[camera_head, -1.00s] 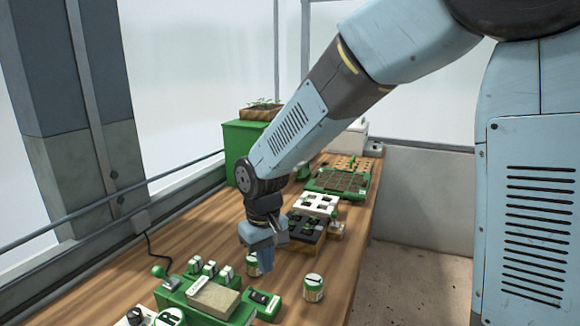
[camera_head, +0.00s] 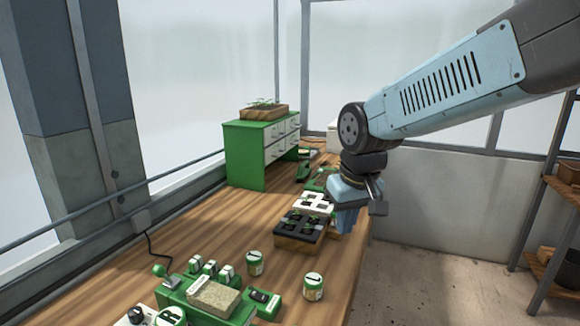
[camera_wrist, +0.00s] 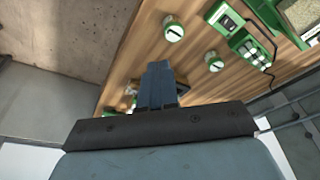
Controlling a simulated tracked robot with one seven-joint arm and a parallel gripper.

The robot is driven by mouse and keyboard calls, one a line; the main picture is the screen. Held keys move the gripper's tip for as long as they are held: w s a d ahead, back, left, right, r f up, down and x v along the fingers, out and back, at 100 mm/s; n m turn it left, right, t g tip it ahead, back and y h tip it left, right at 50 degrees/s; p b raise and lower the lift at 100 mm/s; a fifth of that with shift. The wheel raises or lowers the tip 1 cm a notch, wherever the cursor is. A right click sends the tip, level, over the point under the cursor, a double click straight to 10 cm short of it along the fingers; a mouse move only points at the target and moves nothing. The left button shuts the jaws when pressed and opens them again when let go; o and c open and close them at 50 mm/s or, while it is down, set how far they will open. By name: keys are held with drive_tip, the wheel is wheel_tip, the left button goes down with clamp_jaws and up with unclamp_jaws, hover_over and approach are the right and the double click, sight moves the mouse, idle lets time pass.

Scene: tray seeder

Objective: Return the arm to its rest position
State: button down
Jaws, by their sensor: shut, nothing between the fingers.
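My gripper (camera_head: 347,219) is shut and empty. In the head view it hangs above the right edge of the wooden bench (camera_head: 170,240), just right of a white tray (camera_head: 317,203) and a black tray with small seedlings (camera_head: 300,228). In the wrist view my shut gripper (camera_wrist: 157,70) points at the bench edge, with the bench top (camera_wrist: 195,50) beyond it. The arm hides part of the bench's far right end.
Two green-and-white tins (camera_head: 254,263) (camera_head: 313,287) stand near a green seeder (camera_head: 215,297) at the front. A green drawer cabinet (camera_head: 245,153) with a planter stands at the back left. A shelf rack (camera_head: 560,215) stands at the right, with open floor (camera_head: 440,270) between.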

drive_tip(key=s+d+r+m+t+h, duration=0.1)
drive_tip(key=s+d+r+m+t, duration=0.2)
drive_tip(key=s+d, duration=0.6)
drive_tip(key=d+r, duration=0.2)
drive_tip(key=d, duration=0.1)
drive_tip(key=shift+s+d+m, duration=0.2)
drive_tip(key=shift+s+m, duration=0.05)
drive_tip(key=shift+m, duration=0.15)
drive_tip(key=c, duration=1.8)
unclamp_jaws()
